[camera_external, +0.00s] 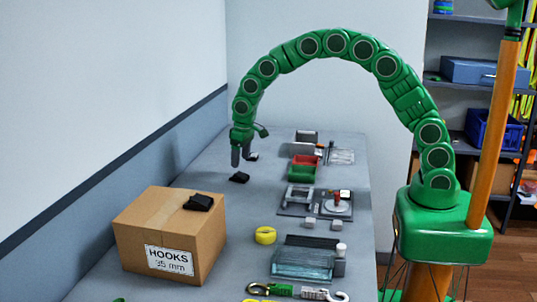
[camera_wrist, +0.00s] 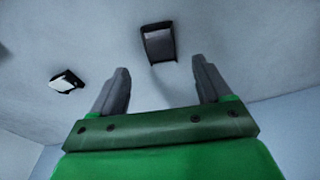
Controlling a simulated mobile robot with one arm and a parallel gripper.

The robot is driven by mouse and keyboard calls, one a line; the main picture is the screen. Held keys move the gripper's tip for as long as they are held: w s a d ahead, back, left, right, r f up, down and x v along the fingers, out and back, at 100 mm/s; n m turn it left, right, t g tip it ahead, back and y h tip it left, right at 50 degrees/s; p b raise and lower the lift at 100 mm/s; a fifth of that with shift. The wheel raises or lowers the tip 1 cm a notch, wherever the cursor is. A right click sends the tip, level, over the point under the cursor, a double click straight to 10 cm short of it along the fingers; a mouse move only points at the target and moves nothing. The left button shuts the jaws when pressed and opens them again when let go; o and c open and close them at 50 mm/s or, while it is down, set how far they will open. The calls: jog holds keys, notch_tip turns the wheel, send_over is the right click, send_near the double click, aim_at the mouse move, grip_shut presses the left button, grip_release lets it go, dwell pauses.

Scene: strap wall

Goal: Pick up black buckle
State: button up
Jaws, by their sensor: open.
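A small black buckle (camera_external: 239,177) lies on the grey table in the external view, just below and in front of my gripper (camera_external: 244,160). My gripper points down with its grey fingers apart and nothing between them. In the wrist view a dark buckle-like piece (camera_wrist: 158,43) lies beyond the open fingertips (camera_wrist: 160,65), roughly centred between them and apart from them. A second small dark piece with a bright face (camera_wrist: 66,80) lies to the left there. Another black piece (camera_external: 199,202) rests on top of the cardboard box in the external view.
The cardboard box (camera_external: 168,246) marked HOOKS stands at the table's front left. The wall runs along the left.

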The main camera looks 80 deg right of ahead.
aim_at(239, 174)
jog(key=shift+w+f, duration=0.15)
jog(key=shift+f, duration=1.35)
jog(key=shift+w+f, duration=0.15)
jog(key=shift+f, duration=1.35)
jog(key=c, duration=1.2)
